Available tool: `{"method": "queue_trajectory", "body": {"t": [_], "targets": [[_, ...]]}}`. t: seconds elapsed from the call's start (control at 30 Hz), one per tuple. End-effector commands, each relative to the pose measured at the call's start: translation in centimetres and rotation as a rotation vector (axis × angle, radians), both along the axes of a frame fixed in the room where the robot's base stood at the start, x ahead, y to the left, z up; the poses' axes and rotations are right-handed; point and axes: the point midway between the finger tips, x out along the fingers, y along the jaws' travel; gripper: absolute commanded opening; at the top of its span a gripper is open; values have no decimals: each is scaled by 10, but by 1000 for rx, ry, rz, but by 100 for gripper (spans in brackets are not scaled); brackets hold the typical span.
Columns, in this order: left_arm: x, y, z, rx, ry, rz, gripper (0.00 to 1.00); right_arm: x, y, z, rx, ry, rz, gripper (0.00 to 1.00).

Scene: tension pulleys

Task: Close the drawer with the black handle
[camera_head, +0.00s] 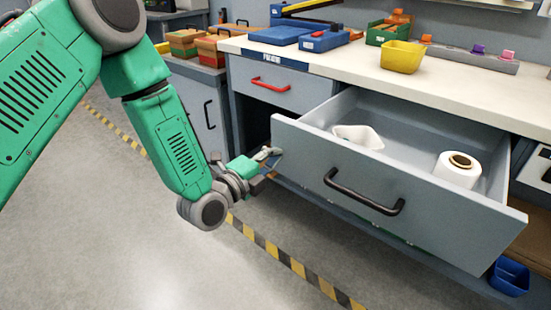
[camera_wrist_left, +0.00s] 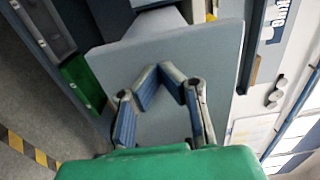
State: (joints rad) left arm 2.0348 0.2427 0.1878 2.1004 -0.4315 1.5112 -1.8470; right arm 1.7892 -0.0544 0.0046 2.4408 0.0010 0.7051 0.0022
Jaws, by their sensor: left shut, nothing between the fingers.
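The grey drawer (camera_head: 440,225) with the black handle (camera_head: 362,192) is pulled far out of the workbench. Inside it are a white roll (camera_head: 458,168) and a white tray-like container (camera_head: 358,137). My left gripper (camera_head: 272,153) is beside the left end of the drawer front, left of the handle. Whether it touches the front is unclear. In the left wrist view my left gripper's fingers (camera_wrist_left: 159,73) are closed together and empty, in front of a flat grey panel (camera_wrist_left: 215,60) that looks like the drawer front. The handle does not show there. My right gripper is not in view.
A closed drawer with a red handle (camera_head: 270,85) sits to the left, above a dark opening. The white worktop (camera_head: 450,90) holds a yellow bin (camera_head: 402,57) and blue cases. A blue bin (camera_head: 509,277) is low at the right. The floor ahead is clear, with striped tape (camera_head: 290,262).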

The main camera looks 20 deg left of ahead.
Motion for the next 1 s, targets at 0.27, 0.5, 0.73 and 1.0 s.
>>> {"method": "queue_trajectory", "body": {"t": [0.27,0.5,0.73,1.0], "targets": [[4,-1,1,1,0,1,0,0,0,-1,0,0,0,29],[6,-2,0,1,0,0,0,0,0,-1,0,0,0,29],[27,-10,1,3,-4,-2,0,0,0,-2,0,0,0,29],[81,-28,1,5,-5,-3,0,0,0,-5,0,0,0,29]]}}
